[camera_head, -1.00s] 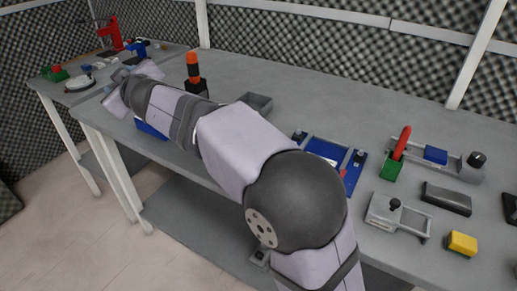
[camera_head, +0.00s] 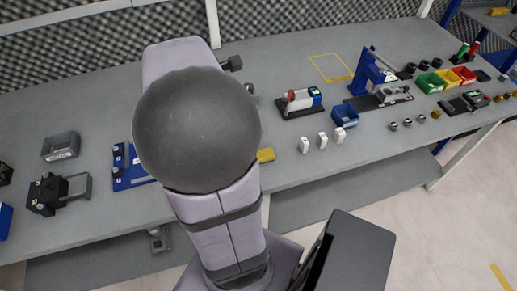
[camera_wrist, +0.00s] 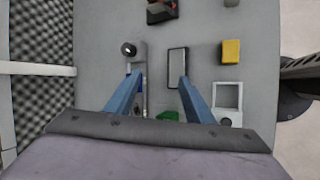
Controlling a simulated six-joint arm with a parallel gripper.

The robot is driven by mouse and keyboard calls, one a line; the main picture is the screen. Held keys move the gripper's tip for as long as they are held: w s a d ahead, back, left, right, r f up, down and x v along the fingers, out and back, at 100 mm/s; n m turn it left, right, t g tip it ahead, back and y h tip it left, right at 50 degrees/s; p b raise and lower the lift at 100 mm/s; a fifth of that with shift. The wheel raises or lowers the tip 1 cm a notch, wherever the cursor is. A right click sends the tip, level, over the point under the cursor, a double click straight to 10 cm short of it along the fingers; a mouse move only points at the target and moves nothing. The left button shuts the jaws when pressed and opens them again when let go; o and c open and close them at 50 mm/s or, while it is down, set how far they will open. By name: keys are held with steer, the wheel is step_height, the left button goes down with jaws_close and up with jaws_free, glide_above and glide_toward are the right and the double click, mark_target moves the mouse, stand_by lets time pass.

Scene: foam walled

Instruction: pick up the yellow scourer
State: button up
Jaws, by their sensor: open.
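The yellow scourer (camera_wrist: 231,51) is a small yellow block on the grey table, right of centre in the wrist view. In the head view a yellow block (camera_head: 265,155), apparently the same scourer, shows just right of my arm near the table's front edge. My gripper (camera_wrist: 161,77) shows in the wrist view as two blue fingers spread apart with nothing held. The scourer lies to the right of both fingers, clear of them. In the head view my own arm hides the fingers.
A dark rectangular block (camera_wrist: 178,62) lies near the right fingertip, left of the scourer. A grey framed fixture (camera_wrist: 228,98) is below the scourer, and a black knob (camera_wrist: 129,49) is at left. White pieces (camera_head: 322,140) stand right of the yellow block in the head view.

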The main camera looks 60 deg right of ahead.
steer(key=shift+s+a+f+n+g+y+b, duration=0.15)
steer(key=shift+s+a+f+n+g+y, duration=0.4)
steer(key=shift+s+f, duration=1.5)
steer(key=shift+s+a+f+n+g+y+b, duration=0.2)
steer(key=shift+s+f+n+g+y, duration=0.35)
steer(key=shift+s+f, duration=1.5)
steer(key=shift+s+a+f+n+g+y+b, duration=0.15)
steer(key=shift+s+a+f+n+g+y, duration=0.4)
steer(key=shift+s+f, duration=1.5)
steer(key=shift+w+d+f+m+y, duration=0.15)
steer(key=shift+w+f+m+y, duration=0.1)
steer(key=shift+w+f, duration=0.2)
steer(key=shift+c, duration=0.5)
steer(key=c, duration=1)
